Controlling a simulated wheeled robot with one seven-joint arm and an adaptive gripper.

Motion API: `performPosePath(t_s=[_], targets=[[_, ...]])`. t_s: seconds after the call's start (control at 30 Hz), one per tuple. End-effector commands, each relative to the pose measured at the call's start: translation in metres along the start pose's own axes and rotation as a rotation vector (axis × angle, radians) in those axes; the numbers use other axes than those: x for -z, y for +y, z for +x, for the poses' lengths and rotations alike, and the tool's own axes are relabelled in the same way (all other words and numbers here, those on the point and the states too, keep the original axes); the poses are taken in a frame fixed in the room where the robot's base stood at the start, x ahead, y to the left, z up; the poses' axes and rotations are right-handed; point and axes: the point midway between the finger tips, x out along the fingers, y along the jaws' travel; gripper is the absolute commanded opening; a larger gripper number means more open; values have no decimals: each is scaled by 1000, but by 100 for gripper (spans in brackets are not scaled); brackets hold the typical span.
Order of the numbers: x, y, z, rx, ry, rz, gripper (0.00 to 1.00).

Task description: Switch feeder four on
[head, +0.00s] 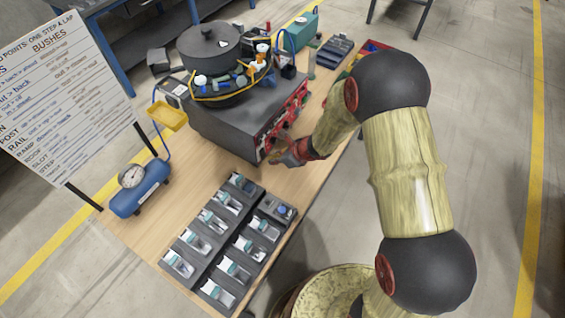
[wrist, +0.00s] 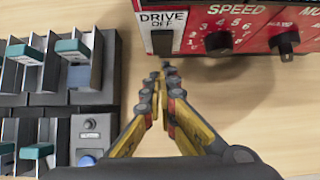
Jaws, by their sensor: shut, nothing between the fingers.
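The bowl feeder (head: 225,122) is a dark grey box with a bowl on top and a red control panel along its front. In the wrist view the red panel (wrist: 272,20) shows a black drive switch (wrist: 162,42) under a white label reading DRIVE and OFF. A speed knob (wrist: 218,41) and another black knob (wrist: 285,42) are to its right. In the head view my gripper (head: 280,157) is at the panel's near end.
A dark tray (head: 205,262) with several compartments of small parts stands on the wooden table (head: 125,225) near the front. A blue air tank (head: 140,190) with a gauge is at the left, by a text board (head: 60,90). A yellow chute (head: 168,114) stands left of the feeder.

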Motion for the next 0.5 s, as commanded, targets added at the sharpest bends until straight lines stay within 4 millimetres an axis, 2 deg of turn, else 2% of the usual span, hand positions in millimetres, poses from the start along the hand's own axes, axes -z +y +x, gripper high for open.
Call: performPosePath(t_s=[0.13,0.5], targets=[[-6,0,7,-1,0,-1,0],[-8,0,8,0,0,0,0]])
